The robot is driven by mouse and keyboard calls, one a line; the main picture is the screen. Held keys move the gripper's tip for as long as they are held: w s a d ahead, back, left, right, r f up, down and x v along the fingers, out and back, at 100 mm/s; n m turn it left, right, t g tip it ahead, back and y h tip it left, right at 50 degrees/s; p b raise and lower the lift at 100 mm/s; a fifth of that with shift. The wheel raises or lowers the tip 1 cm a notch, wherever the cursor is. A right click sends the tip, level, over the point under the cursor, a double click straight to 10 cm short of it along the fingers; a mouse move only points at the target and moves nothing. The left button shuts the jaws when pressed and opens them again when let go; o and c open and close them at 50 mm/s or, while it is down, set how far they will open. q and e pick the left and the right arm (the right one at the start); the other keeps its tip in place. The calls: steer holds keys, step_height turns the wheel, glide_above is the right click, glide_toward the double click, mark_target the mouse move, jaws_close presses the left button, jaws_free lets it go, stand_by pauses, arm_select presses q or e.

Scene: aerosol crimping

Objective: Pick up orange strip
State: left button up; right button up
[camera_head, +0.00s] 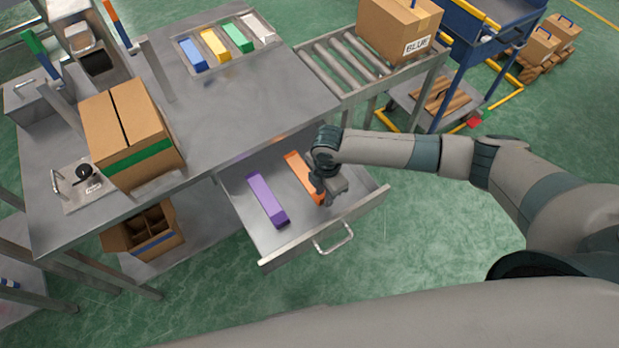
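The orange strip (298,172) lies in the open metal drawer (341,221), to the right of a purple strip (265,196). My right gripper (322,198) is inside the drawer area, pointing down at the near end of the orange strip. It covers part of the strip's right side. I cannot tell whether its fingers are around the strip or touching it, nor whether they are open or shut. My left gripper is not in view.
Above the drawer, the metal table (235,105) carries a large cardboard box (128,130) with a green band. A tray (273,42) with blue, yellow, green and white strips sits at the back. A roller conveyor (350,62) holds a box labelled BLUE (392,28).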

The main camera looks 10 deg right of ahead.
steer(key=shift+f, duration=0.7)
jaws_close()
